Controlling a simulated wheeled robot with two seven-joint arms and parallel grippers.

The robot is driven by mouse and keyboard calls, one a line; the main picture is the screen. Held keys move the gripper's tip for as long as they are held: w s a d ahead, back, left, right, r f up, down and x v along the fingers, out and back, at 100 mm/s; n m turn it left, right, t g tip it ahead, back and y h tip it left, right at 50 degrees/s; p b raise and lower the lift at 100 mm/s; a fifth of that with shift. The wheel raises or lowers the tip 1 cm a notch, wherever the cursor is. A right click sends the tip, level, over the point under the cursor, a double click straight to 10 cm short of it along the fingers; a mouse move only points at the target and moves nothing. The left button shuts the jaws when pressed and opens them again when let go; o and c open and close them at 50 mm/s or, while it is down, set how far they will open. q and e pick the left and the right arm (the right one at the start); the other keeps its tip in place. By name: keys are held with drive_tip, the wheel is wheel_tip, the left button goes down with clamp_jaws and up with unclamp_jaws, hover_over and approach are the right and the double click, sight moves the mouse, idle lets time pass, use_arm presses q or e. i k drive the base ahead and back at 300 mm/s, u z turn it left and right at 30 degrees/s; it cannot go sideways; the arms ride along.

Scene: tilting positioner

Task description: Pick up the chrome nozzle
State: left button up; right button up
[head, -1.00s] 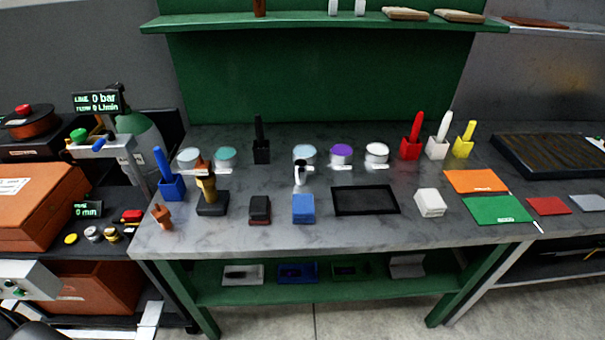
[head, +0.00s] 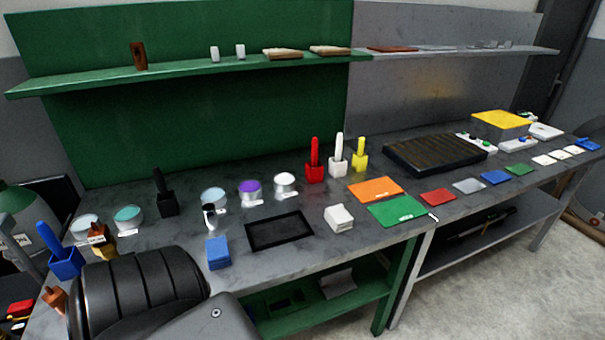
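The left side cart is mostly outside the picture, with only a sliver at the lower left corner. A red item (head: 19,309) shows there. A black and grey link of my own arm (head: 140,290) covers the lower left of the bench. Neither of my grippers is in view.
The grey bench holds a blue brush pot (head: 66,262), a blue block stack (head: 218,252), a black-framed tray (head: 279,231), white blocks (head: 339,217) and orange (head: 375,188) and green (head: 397,211) mats. A dark grate (head: 435,152) lies farther right.

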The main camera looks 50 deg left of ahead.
sight(209, 210)
drive_tip(key=z, duration=1.3)
drive_tip(key=k, duration=1)
drive_tip(key=u, duration=1.9)
